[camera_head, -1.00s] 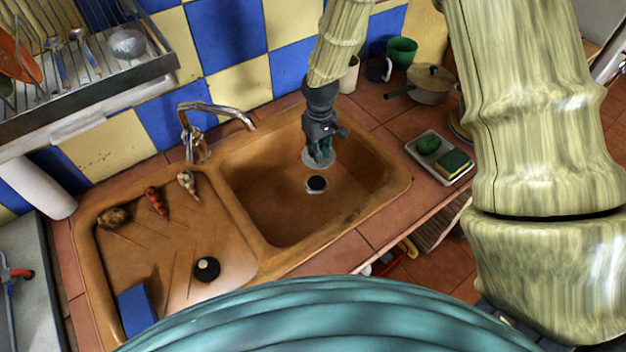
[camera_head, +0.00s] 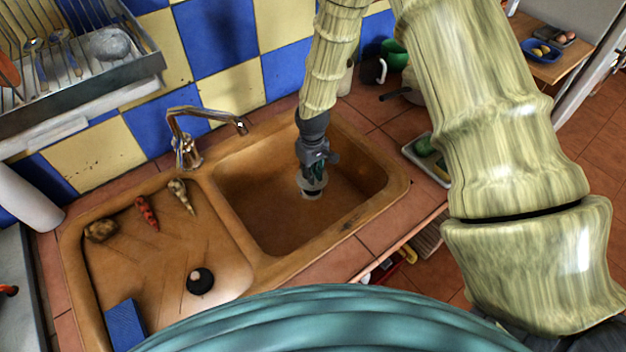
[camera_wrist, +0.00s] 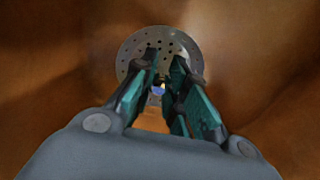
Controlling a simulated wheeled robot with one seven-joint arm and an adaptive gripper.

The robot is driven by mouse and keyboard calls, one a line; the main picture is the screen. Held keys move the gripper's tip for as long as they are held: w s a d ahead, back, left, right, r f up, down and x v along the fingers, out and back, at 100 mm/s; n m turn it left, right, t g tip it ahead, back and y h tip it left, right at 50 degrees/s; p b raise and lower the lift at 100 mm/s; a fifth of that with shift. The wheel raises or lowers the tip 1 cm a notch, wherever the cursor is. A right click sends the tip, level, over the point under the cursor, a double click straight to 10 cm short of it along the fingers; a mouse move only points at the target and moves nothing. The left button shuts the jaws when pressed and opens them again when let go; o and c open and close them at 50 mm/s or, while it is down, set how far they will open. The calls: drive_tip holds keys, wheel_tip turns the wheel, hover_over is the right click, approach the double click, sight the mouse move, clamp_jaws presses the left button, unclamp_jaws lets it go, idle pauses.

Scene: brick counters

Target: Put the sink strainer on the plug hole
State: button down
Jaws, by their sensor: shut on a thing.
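The sink strainer (camera_wrist: 133,48) is a round grey metal disc with small holes, held at the tips of my gripper (camera_wrist: 160,84). In the head view the strainer (camera_head: 312,190) is low in the brown sink basin (camera_head: 265,215), with my gripper (camera_head: 314,180) shut on it from above. The plug hole is hidden beneath the strainer and gripper. I cannot tell whether the strainer touches the basin floor.
The chrome faucet (camera_head: 190,140) stands behind the basin at left. The drainboard (camera_head: 170,255) holds several vegetables, a black round plug (camera_head: 200,281) and a blue sponge (camera_head: 126,325). Basin walls surround my gripper. A soap tray (camera_head: 417,150) is on the right counter.

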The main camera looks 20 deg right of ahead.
drive_tip(key=shift+f+p, duration=0.5)
drive_tip(key=shift+f, duration=1.6)
drive_tip(key=shift+f, duration=0.2)
drive_tip(key=c, duration=1.4)
unclamp_jaws()
drive_tip(key=shift+c, duration=0.2)
drive_tip(key=shift+r, duration=0.1)
drive_tip(key=shift+r+b, duration=1.45)
drive_tip(key=shift+r, duration=4.65)
drive_tip(key=shift+d+r, duration=0.1)
